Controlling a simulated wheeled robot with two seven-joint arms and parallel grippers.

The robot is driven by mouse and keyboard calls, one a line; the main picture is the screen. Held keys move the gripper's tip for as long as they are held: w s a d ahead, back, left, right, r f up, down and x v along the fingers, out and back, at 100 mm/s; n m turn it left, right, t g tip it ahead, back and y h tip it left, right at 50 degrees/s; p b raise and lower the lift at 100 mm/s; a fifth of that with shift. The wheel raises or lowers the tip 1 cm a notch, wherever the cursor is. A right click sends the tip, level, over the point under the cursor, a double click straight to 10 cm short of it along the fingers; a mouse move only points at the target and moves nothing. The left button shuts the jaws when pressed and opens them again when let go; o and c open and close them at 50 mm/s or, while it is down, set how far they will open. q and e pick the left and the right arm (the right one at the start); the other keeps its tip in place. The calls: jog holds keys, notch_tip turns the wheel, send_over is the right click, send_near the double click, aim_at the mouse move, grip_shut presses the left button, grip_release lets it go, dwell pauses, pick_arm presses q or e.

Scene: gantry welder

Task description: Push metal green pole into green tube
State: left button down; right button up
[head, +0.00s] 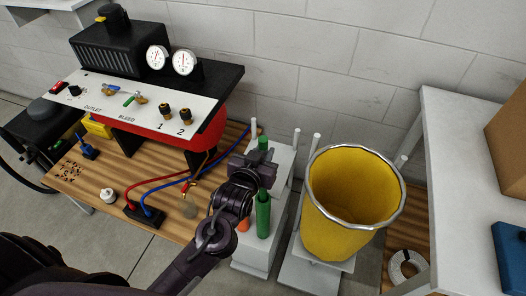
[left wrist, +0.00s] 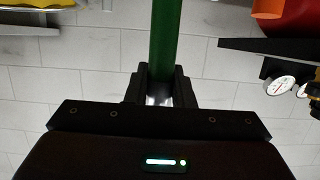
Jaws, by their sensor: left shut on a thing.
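My left gripper (head: 258,166) is above the white stand, over the wall side of it. In the left wrist view, the left gripper (left wrist: 158,88) is shut on a bright metal piece between its jaws. A green cylinder (left wrist: 165,35) runs from there to the top edge of that view. In the head view a green end (head: 263,143) shows just past the fingers. An upright green tube (head: 263,214) stands on the white stand below the gripper. The gripper hides how the pole and tube meet. My right gripper is out of view.
The white stand (head: 253,256) also holds an orange piece (head: 243,225), partly covered by my arm. A yellow bucket (head: 326,236) is close on the right. The gauge panel (head: 140,113) and hoses (head: 160,189) are on the left. The white wall is behind.

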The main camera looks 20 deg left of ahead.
pick_arm(q)
notch_tip(320, 180, down, 12)
jog(key=b, duration=0.6)
jog(key=shift+f+b, duration=0.15)
jog(key=shift+b, duration=0.15)
dwell(3.5)
jog(key=c, duration=1.2)
grip_release()
jog(key=shift+o, duration=0.2)
jog(key=shift+f, duration=0.1)
